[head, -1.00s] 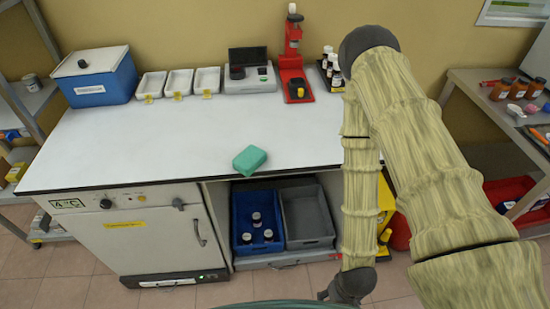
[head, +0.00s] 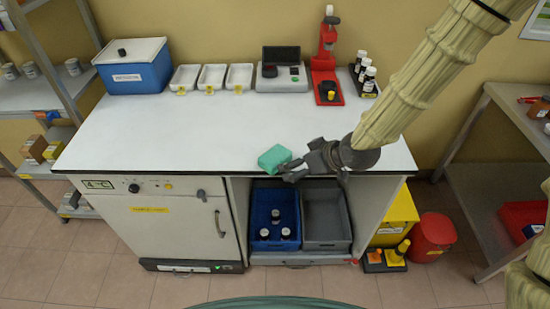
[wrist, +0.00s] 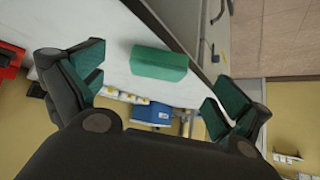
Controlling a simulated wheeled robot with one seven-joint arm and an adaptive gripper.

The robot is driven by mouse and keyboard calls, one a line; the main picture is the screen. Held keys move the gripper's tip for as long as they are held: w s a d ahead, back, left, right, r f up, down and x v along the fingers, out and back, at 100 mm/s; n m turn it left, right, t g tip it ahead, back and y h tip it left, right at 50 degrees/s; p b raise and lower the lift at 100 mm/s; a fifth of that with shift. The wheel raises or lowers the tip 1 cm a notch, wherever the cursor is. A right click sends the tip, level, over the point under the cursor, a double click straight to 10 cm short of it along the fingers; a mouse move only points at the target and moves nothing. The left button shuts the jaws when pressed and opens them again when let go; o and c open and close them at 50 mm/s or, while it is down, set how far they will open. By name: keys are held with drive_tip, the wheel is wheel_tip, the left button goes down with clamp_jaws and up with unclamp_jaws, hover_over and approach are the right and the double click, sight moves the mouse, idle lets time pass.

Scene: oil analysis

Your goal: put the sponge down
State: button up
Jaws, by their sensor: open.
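The green sponge (head: 274,158) lies on the white bench top (head: 190,140), close to its front edge. In the wrist view the sponge (wrist: 158,65) shows in the space between the two fingers, ahead of them and apart from both. My gripper (head: 293,169) is just right of the sponge over the front edge of the bench, with its fingers toward it. In the wrist view my gripper (wrist: 155,92) is spread wide with nothing held. Its green finger pads are bare.
A blue box (head: 132,70), white trays (head: 212,76), a grey scale (head: 281,78) and a red stand (head: 326,70) line the back. Blue (head: 263,238) and grey (head: 326,240) bins sit under the bench. The bench middle is clear.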

sight(276, 156)
drive_tip(key=shift+n, duration=0.4)
drive_tip(key=w+a, duration=0.1)
drive_tip(key=w, duration=0.1)
drive_tip(key=w+a+p, duration=0.1)
drive_tip(key=w+a, duration=0.1)
drive_tip(key=shift+a+f, duration=0.2)
drive_tip(key=shift+a, duration=0.1)
drive_tip(key=shift+p+x, duration=1.2)
drive_tip(key=shift+x, duration=1.6)
drive_tip(key=shift+s+a, duration=0.15)
drive_tip(key=shift+a, duration=0.05)
drive_tip(key=shift+c, duration=0.4)
drive_tip(key=c, duration=0.5)
